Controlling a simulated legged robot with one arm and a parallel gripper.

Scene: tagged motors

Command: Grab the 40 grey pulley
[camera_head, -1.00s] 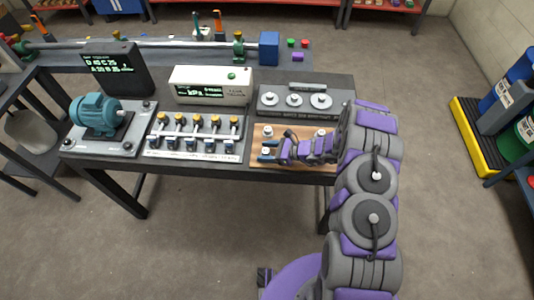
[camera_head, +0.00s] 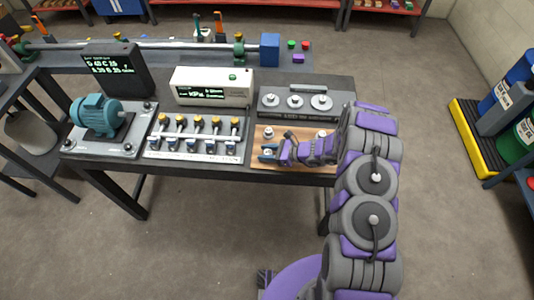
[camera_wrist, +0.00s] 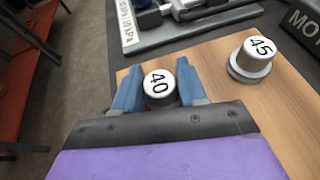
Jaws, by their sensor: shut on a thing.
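The grey pulley marked 40 (camera_wrist: 158,85) sits between the two blue fingers of my gripper (camera_wrist: 158,88) in the wrist view. The fingers are shut on it, one on each side. Its lower part is hidden by the gripper. In the head view my gripper (camera_head: 268,154) is low at the left part of the wooden board (camera_head: 262,132). A second grey pulley, marked 45 (camera_wrist: 254,58), stands upright on the board to the right in the wrist view, apart from my gripper.
A valve panel (camera_head: 196,151) lies left of the board. Behind the board is a dark stand with round weights (camera_head: 295,101). A teal motor (camera_head: 97,114) is at the far left of the bench. A light-coloured display box (camera_head: 211,86) stands behind the valves.

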